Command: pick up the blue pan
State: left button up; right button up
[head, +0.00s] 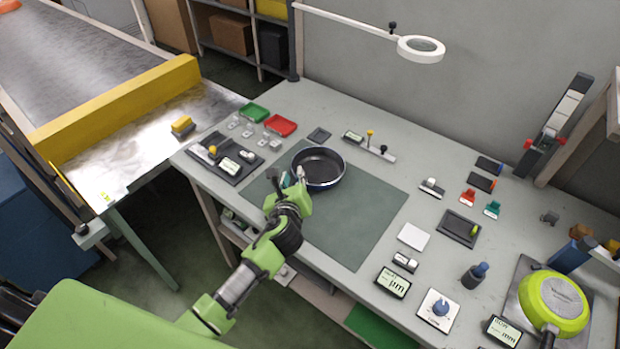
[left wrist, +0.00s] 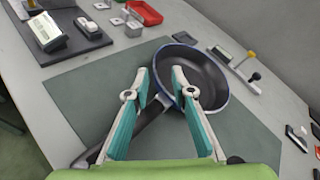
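The blue pan (head: 318,165) is dark inside with a blue rim and rests on the green mat (head: 345,225). In the left wrist view the pan (left wrist: 205,78) lies beyond the fingers, and its dark handle (left wrist: 148,116) runs to the lower left, partly hidden by one finger. My left gripper (head: 293,178) is at the pan's near-left edge, where the handle joins. In the left wrist view its two teal-and-grey fingers (left wrist: 160,80) are apart, with the rim and handle root between or below them. I cannot tell whether they touch. My right gripper is not in view.
A lime-green pan (head: 553,302) sits on a plate at the right. Green and red trays (head: 281,125) and small fixtures stand behind and left. Gauges and blocks line the right side. A lamp (head: 420,48) overhangs the back. The mat right of the pan is clear.

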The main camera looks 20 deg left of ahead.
pick_arm(q)
jog(key=shift+a+x, duration=0.15)
jog(key=shift+x, duration=1.15)
jog(key=shift+a+x, duration=0.15)
jog(key=shift+x, duration=1.2)
jog(key=shift+s+f, duration=0.15)
jog(key=shift+s, duration=0.05)
grip_shut()
